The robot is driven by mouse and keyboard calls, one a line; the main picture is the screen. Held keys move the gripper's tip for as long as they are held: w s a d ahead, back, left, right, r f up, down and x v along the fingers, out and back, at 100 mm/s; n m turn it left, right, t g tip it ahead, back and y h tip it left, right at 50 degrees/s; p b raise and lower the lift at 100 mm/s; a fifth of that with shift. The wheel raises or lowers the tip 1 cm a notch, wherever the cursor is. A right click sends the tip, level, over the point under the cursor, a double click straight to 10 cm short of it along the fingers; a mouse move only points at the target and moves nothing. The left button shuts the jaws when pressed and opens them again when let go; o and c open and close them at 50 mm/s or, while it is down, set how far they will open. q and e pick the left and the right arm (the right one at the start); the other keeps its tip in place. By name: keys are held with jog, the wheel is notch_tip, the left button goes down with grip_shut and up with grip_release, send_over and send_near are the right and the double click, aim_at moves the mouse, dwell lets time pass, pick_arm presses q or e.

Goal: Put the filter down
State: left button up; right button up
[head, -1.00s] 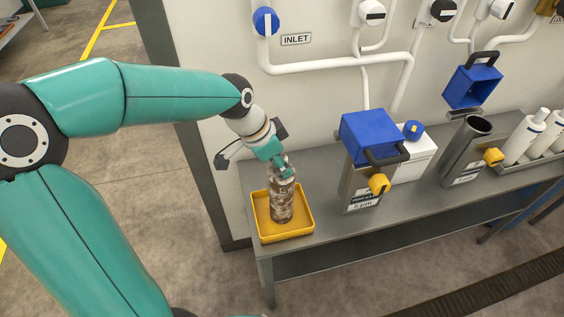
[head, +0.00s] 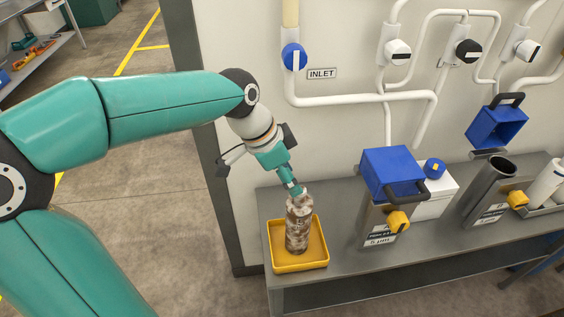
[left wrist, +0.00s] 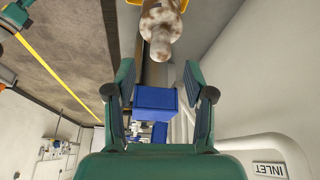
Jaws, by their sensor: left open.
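The filter (head: 298,228), a mottled brown and white cylinder with a narrower neck, stands upright in the yellow tray (head: 274,257) on the left end of the grey bench. My left gripper (head: 294,188) is at the top of the filter, coming down from the upper left. In the left wrist view the fingers of my left gripper (left wrist: 158,75) are spread apart with nothing between them. The neck of the filter (left wrist: 160,30) shows beyond the fingertips there. My right gripper is not in view.
A steel housing with a blue lid (head: 390,172) and yellow knob stands right of the tray, beside a white box (head: 436,200). An open steel cylinder (head: 487,190) is farther right. White pipes and a blue inlet valve (head: 294,57) are on the wall behind.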

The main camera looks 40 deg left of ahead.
pick_arm(q)
jog(key=shift+v, duration=2.25)
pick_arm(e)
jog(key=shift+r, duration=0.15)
